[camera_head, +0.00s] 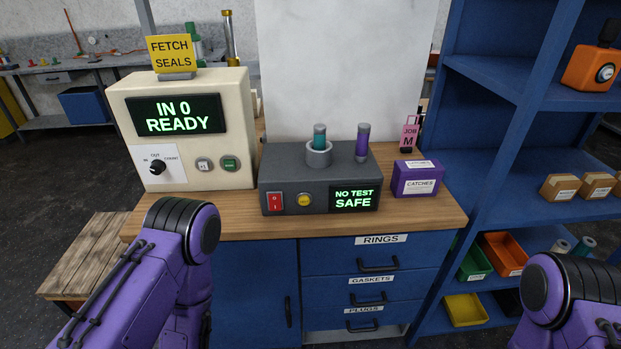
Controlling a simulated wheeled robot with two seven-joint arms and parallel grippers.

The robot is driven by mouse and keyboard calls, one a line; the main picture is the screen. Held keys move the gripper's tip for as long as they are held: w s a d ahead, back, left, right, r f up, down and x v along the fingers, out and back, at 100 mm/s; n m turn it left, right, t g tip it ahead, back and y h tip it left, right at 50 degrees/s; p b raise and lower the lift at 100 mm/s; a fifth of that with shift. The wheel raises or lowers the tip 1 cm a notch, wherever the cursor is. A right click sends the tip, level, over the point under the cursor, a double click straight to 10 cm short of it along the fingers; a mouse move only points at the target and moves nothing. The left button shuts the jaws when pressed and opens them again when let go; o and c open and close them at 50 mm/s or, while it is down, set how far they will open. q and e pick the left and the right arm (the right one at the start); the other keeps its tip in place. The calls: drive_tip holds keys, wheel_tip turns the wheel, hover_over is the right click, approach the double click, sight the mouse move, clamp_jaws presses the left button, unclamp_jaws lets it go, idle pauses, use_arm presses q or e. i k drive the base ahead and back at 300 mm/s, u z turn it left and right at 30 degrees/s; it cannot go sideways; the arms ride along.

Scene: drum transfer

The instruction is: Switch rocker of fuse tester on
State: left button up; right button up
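The fuse tester (310,169) is a dark grey box on the wooden bench top. Its red rocker (275,202) is at the left of the front face, with small white I and O marks; which side is pressed is too small to tell. A yellow button (305,200) sits beside it. The tester's display (354,198) reads "NO TEST SAFE" in green. A teal fuse (320,137) stands in the grey socket on top, and a purple one (362,142) stands at right. My purple arms show at lower left and lower right, but neither gripper is in view.
A cream machine (187,90) reading "IN 0 READY" stands left of the tester, under a yellow "FETCH SEALS" sign (171,54). A purple "CATCHES" box (417,179) and pink job tag (409,134) are at right. Blue shelving (478,165) bounds the right side.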

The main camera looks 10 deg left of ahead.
sight(274, 204)
drive_tip(key=k, duration=1.2)
drive_tip(key=z, duration=0.55)
drive_tip(key=i, duration=1.6)
drive_tip(key=u, duration=0.65)
